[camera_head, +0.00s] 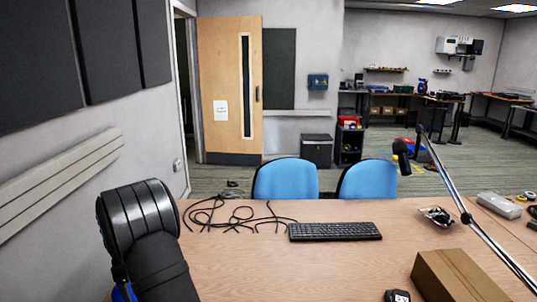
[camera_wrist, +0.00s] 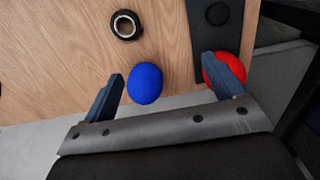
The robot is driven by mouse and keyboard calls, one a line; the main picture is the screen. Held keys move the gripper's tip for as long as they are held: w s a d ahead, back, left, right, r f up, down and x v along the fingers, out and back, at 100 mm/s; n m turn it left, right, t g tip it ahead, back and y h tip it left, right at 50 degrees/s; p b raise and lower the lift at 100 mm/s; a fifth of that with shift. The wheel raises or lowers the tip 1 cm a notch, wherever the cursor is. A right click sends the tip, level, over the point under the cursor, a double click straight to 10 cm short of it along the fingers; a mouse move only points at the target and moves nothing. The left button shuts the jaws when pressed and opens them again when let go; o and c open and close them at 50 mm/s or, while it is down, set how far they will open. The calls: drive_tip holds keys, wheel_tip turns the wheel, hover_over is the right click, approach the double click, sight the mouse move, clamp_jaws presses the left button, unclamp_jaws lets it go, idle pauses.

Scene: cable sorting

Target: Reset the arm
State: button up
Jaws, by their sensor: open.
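My gripper (camera_wrist: 163,66) shows in the wrist view with its two blue-grey fingers spread apart and nothing held between them. A blue ball (camera_wrist: 145,83) lies in the gap between the fingers as seen in the picture; I cannot tell its distance from them. A red ball (camera_wrist: 228,74) is partly hidden behind the right finger. My arm (camera_head: 140,225) shows at the lower left of the head view, black and ribbed. The gripper itself cannot be made out in the head view.
The wooden table (camera_head: 250,265) carries tangled black cables (camera_head: 225,214), a keyboard (camera_head: 335,231), a cardboard box (camera_head: 455,277) and a silver lamp arm (camera_head: 470,220). Two blue chairs (camera_head: 285,179) stand behind it. A black ring (camera_wrist: 126,24) lies near the table edge. The front middle is clear.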

drive_tip(key=s, duration=1.2)
drive_tip(key=f, duration=1)
drive_tip(key=shift+w+d+f, duration=0.25)
